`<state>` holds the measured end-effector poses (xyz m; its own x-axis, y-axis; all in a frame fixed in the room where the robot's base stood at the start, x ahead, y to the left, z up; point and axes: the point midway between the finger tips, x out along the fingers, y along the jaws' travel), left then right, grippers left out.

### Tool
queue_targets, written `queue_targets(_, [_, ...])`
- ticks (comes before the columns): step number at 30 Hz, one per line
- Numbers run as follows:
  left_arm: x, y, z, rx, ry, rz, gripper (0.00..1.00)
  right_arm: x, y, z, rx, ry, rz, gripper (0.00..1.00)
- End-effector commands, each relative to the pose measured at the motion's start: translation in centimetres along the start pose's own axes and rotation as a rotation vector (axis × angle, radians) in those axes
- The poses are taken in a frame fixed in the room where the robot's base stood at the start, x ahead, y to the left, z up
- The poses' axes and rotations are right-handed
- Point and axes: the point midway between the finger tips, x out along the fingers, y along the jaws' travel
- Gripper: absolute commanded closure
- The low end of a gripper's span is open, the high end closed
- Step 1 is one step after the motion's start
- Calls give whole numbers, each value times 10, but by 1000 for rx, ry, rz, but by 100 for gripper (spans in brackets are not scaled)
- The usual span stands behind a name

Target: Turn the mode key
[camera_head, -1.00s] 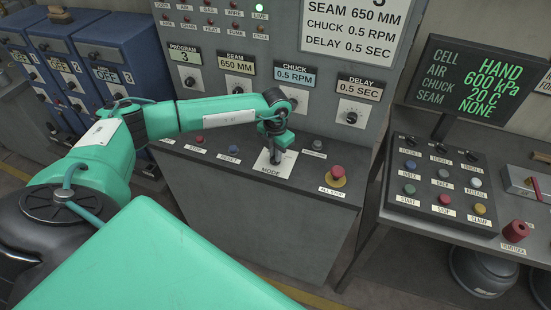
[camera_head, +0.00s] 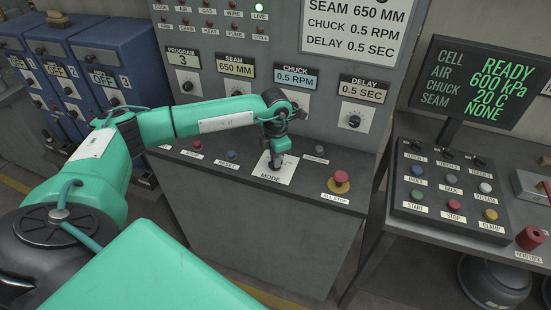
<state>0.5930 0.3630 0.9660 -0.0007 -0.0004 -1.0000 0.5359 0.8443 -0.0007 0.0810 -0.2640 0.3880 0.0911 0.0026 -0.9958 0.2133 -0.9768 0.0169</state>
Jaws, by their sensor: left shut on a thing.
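The mode key is on the white MODE plate (camera_head: 272,170) on the desk of the grey control cabinet. My left gripper (camera_head: 275,160) points down over this plate and is shut on the mode key. The key itself is mostly hidden by the gripper, so its angle cannot be made out. My right gripper is not in view.
A red ALL STOP button (camera_head: 340,178) sits right of the MODE plate. Small STOP and RESET buttons (camera_head: 231,155) lie left of it. A button box (camera_head: 445,190) stands on the right bench. Blue cabinets (camera_head: 110,60) stand at the left.

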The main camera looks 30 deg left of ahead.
Motion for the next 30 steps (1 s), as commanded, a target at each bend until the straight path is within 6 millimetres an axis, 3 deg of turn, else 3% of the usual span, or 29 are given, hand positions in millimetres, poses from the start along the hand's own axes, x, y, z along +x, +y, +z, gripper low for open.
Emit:
queue_targets(5, [-1, 1, 0, 0, -2, 2, 100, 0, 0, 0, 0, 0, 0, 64])
queue_targets(6, [-1, 1, 0, 0, -2, 2, 86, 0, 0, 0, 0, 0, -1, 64])
queue_targets(9, [-1, 1, 0, 0, -2, 1, 67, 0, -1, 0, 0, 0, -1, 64])
queue_targets(20, [-4, 0, 0, -1, -1, 1, 66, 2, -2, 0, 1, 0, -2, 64])
queue_targets(25, [-26, 1, 1, -1, -5, 3, 66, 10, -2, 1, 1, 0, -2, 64])
queue_targets(30, [-66, 1, 1, 0, -6, 4, 66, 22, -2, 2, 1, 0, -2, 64])
